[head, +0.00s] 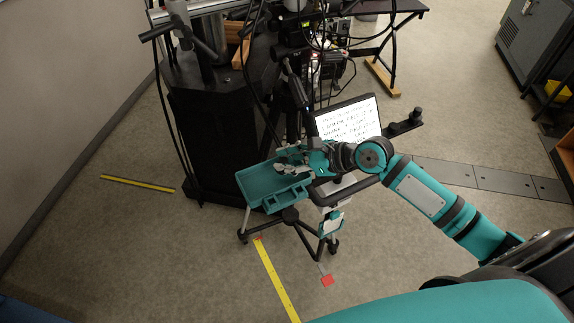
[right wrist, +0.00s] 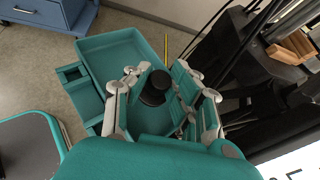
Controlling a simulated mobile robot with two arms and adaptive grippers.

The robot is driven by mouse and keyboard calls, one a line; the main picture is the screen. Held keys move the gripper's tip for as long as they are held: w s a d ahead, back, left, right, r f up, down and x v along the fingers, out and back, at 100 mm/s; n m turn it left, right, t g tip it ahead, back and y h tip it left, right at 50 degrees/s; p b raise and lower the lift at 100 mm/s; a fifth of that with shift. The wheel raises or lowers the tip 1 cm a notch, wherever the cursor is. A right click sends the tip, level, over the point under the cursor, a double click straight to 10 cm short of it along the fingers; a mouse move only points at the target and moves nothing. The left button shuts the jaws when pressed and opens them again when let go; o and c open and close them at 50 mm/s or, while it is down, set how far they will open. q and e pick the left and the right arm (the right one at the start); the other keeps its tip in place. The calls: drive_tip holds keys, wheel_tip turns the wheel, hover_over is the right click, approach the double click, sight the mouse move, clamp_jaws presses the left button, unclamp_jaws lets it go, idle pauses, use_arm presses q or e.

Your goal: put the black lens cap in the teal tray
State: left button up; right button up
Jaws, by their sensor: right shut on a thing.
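The teal tray (head: 258,188) sits on a wheeled stand near the middle of the head view. It also shows in the right wrist view (right wrist: 112,52), behind the fingers. My right gripper (head: 286,165) is over the tray's right and back part in the head view. In the right wrist view my right gripper (right wrist: 153,80) is shut on the black lens cap (right wrist: 155,88), a dark round piece between the fingers with the tray behind it. I cannot make out the cap in the head view. My left gripper is not in view.
A lit screen (head: 347,118) stands just behind my right gripper. A large black column with hanging cables (head: 205,125) stands behind the tray. Yellow strips (head: 275,280) lie on the carpet floor, which is open at the left and front.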

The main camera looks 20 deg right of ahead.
drive_tip(key=shift+f, duration=1.45)
drive_tip(key=shift+s+f, duration=0.1)
drive_tip(key=o, duration=0.7)
drive_tip(key=shift+r, duration=0.2)
drive_tip(key=shift+s+d, duration=0.25)
drive_tip(key=shift+d, duration=0.1)
drive_tip(key=shift+b+v, duration=0.8)
drive_tip(key=shift+v, duration=4.8)
drive_tip(key=shift+a+r, duration=0.1)
drive_tip(key=shift+r, duration=0.1)
